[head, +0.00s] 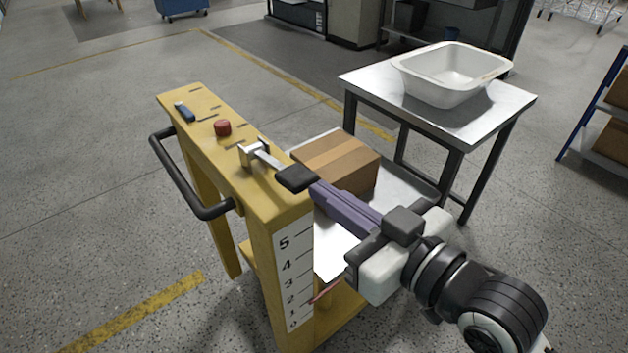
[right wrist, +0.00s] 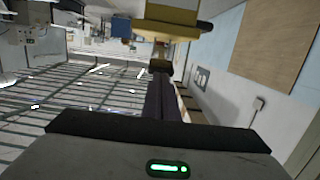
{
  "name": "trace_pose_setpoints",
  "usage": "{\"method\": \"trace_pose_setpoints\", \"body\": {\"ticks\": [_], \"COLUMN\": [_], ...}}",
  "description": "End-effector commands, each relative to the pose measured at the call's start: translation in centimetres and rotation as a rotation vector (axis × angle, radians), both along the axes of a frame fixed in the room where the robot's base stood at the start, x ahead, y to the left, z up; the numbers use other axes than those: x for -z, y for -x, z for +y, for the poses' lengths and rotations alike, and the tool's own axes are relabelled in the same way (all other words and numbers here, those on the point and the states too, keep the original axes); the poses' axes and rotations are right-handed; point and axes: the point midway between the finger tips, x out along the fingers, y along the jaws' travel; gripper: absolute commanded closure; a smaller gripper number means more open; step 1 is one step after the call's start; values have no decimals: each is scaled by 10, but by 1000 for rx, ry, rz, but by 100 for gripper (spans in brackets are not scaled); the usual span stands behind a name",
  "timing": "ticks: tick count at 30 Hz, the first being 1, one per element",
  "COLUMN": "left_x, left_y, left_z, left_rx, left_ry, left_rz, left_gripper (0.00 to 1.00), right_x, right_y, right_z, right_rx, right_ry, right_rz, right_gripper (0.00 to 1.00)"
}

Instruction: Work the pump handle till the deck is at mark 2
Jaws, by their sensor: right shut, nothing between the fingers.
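The pump handle is a grey bar with a black grip (head: 297,178), sticking out from a metal bracket on top of the yellow lift frame (head: 192,110). My right gripper (head: 317,187) is shut and empty, its purple fingertips right at the end of the grip; I cannot tell whether they touch. The right wrist view shows the fingers (right wrist: 163,100) pointing at the dark grip end. The deck (head: 330,262) is a pale metal plate bearing a cardboard box (head: 340,165). A red pointer (head: 325,291) meets the scale (head: 293,275) low down, around mark 1; the exact reading is unclear. My left gripper is out of view.
A metal table (head: 440,118) with a white tub (head: 452,72) stands behind the deck. Floor at left is clear.

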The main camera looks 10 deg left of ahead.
Motion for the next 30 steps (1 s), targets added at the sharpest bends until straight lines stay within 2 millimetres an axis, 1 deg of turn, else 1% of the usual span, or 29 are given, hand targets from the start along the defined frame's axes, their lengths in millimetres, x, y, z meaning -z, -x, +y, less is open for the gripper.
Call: {"method": "trace_pose_setpoints", "body": {"ticks": [1,5,7,10,15,30], "left_x": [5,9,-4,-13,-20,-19], "left_y": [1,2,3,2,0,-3], "left_z": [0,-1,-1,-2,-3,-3], "left_rx": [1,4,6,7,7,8], "left_ry": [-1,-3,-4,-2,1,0], "left_rz": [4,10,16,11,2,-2], "left_gripper": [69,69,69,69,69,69], "right_x": [2,-1,-7,-8,-7,-7], "right_y": [9,30,35,40,46,46], "right_z": [-10,-30,-36,-43,-47,-47], "right_rx": [2,1,1,2,1,1], "right_ry": [3,1,1,-1,-4,-6], "right_rz": [-2,-4,2,-2,-4,-8], "right_gripper": [100,100,100,100,100,100]}}
